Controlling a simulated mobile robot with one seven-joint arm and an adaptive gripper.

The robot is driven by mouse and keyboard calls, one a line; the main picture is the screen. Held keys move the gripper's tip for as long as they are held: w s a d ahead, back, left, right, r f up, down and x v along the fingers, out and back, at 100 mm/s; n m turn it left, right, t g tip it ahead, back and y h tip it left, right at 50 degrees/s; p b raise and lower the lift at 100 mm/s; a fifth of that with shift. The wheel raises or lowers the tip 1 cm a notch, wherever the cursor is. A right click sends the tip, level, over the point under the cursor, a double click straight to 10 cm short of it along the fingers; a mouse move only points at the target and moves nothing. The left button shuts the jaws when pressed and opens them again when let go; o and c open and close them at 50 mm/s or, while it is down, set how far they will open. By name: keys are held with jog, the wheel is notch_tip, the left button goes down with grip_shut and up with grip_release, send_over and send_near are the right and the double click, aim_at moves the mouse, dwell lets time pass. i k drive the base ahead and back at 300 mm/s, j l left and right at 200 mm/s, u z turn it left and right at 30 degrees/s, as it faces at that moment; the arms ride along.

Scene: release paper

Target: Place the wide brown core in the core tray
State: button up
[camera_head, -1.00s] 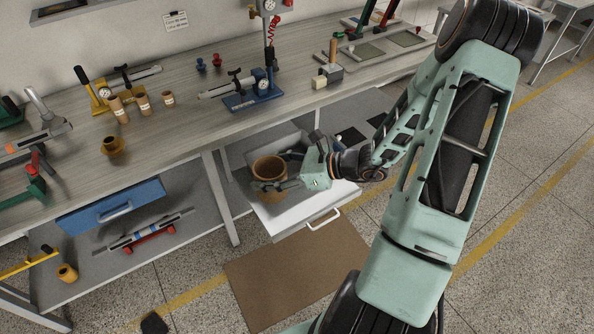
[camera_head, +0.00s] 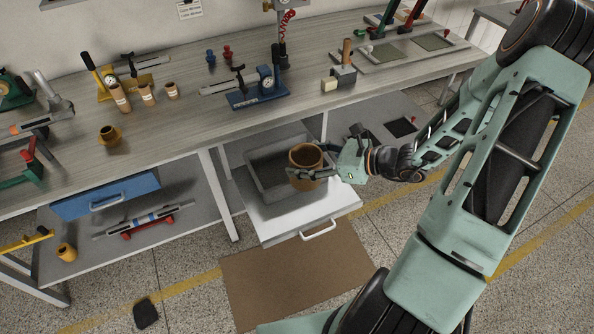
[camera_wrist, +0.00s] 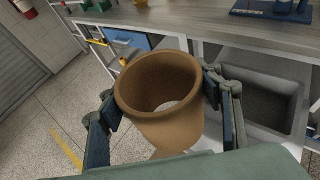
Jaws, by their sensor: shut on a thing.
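The wide brown core (camera_head: 306,158) is a hollow, open-topped cylinder held roughly upright. My gripper (camera_head: 310,175) is shut on it, with fingers on opposite sides of its wall. In the wrist view the core (camera_wrist: 160,95) fills the space between the fingers, its opening facing up toward the camera. A grey tray (camera_head: 258,172), which looks like the core tray, sits in the open white drawer under the bench. The core appears above the tray's right side and hides part of it. In the wrist view the tray (camera_wrist: 294,128) lies right of the core, its inside empty where visible.
The drawer front (camera_head: 290,226) juts out over a brown mat (camera_head: 290,280). The bench edge and a white leg (camera_head: 218,195) stand close by. Smaller labelled cores (camera_head: 147,94) stand on the bench. A closed blue drawer (camera_head: 80,203) is at left.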

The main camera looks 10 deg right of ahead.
aim_at(280, 173)
jog(key=i+l+z, duration=0.1)
jog(key=i+l, duration=0.6)
